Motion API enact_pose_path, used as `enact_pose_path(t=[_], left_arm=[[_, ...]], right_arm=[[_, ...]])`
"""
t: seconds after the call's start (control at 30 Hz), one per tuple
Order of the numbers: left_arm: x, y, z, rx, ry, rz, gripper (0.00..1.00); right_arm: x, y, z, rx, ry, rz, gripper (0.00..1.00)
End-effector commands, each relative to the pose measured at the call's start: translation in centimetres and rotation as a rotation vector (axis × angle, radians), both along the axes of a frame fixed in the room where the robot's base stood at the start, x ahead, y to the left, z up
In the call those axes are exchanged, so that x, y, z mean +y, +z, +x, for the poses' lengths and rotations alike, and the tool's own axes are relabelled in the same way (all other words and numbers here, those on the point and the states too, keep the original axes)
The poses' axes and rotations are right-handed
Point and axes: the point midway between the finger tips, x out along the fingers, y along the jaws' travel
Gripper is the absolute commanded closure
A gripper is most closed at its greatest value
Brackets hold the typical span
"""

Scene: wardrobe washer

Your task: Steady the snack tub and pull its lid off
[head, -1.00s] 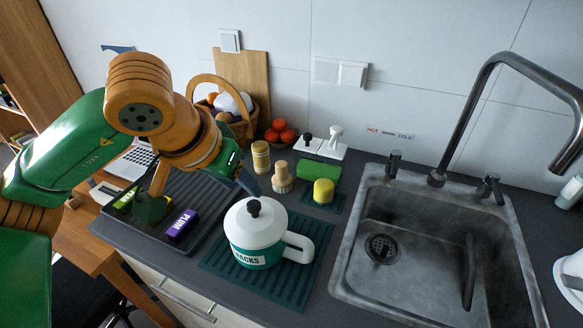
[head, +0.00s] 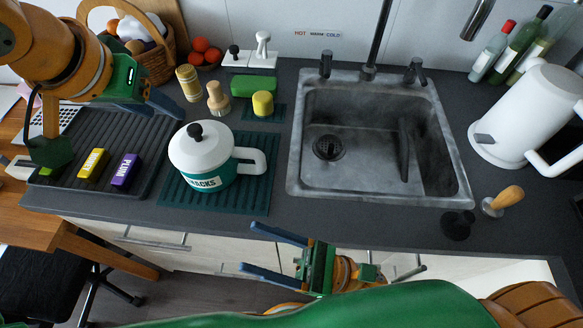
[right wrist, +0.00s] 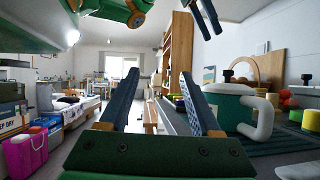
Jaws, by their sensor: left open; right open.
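The snack tub (head: 205,180) is a teal pot with a white handle, standing upright on a dark ribbed mat (head: 255,197). Its white lid (head: 190,152) with a black knob (head: 194,131) sits on top. In the right wrist view the tub (right wrist: 228,110) is at right, beyond my right fingers. My left gripper (head: 168,114) is open and empty, behind and left of the lid, apart from it. My right gripper (head: 247,247) is open and empty, in front of the counter edge, right of and nearer than the tub, its fingers pointing left.
A sink (head: 380,150) lies right of the tub, with a white kettle (head: 530,115) beyond. A yellow box (head: 93,165) and purple box (head: 126,171) lie on a black drying tray (head: 70,192) at left. Brushes, a green block (head: 254,86) and a basket (head: 150,45) stand behind.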

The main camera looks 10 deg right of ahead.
Motion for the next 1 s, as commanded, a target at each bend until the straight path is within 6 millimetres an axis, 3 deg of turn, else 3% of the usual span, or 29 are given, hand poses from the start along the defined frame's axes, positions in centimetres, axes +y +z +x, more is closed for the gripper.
enact_pose_path(t=[0.1, 0.17, 0.3, 0.4, 0.6, 0.73, 1.0], left_arm=[[0.0, 0.0, 0.0, 0.000, 0.000, 0.000, 0.50], [0.0, 0.0, 0.0, 0.000, 0.000, 0.000, 0.50], [0.0, 0.0, 0.0, 0.000, 0.000, 0.000, 0.50], [0.0, 0.0, 0.0, 0.000, 0.000, 0.000, 0.50], [0.0, 0.0, 0.0, 0.000, 0.000, 0.000, 0.50], [0.0, 0.0, 0.0, 0.000, 0.000, 0.000, 0.50], [0.0, 0.0, 0.0, 0.000, 0.000, 0.000, 0.50]], right_arm=[[-3.5, 6.2, 0.5, -0.276, 0.011, 0.134, 0.35], [-5.7, 8.0, 2.1, -0.394, 0.030, 0.090, 0.35], [-5.7, 3.8, 8.8, -0.207, 0.021, -0.149, 0.35], [-5.5, 0.1, 12.2, -0.065, -0.008, -0.275, 0.35], [-6.5, -5.1, 16.7, 0.114, -0.082, -0.449, 0.35], [-6.0, -6.0, 17.9, 0.144, -0.098, -0.477, 0.35], [-1.4, -6.0, 19.9, 0.143, -0.097, -0.475, 0.35]])
